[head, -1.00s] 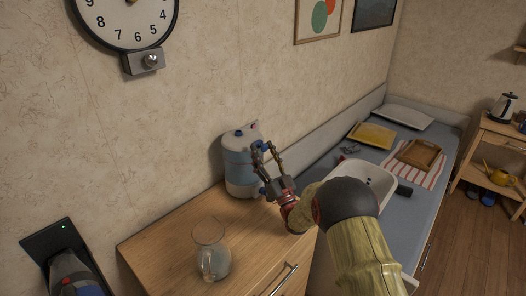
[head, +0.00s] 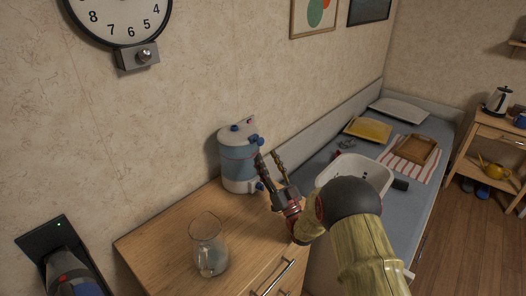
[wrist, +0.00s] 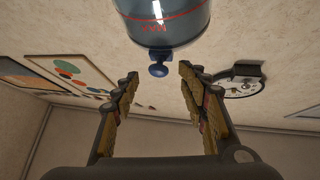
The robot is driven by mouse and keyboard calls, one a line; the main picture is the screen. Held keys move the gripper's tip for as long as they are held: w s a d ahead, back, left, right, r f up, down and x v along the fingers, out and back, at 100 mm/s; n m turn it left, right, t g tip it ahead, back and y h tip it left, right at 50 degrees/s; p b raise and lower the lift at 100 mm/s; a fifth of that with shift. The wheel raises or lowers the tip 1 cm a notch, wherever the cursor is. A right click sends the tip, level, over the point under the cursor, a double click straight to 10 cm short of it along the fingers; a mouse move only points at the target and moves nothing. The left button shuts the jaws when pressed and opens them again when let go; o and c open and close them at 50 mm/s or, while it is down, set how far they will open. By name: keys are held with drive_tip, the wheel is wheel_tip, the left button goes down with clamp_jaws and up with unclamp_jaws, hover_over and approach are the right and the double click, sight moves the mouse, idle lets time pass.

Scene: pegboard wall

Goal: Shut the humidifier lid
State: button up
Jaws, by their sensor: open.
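The humidifier (head: 238,165) stands at the back of the wooden cabinet top, by the wall. It has a white top and base and a blue translucent tank, and the tank also shows upside down in the wrist view (wrist: 165,20). A pale piece that looks like the lid (head: 247,122) rises at the back of its top; its exact angle is unclear. A blue knob (wrist: 158,70) juts from the upper rim toward my gripper. My gripper (head: 267,156) is open and empty, right of the humidifier, pointing up. In the wrist view the knob appears between the fingertips, apparently beyond them.
A glass jug (head: 208,248) stands at the cabinet's front left. Right of the cabinet, a lower blue surface holds a white basin (head: 372,172), a yellow item (head: 368,130) and a wooden tray (head: 416,150) on a striped cloth. The wall is close behind the humidifier.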

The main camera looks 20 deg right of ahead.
drive_tip(key=shift+v, duration=0.85)
drive_tip(key=shift+c, duration=0.5)
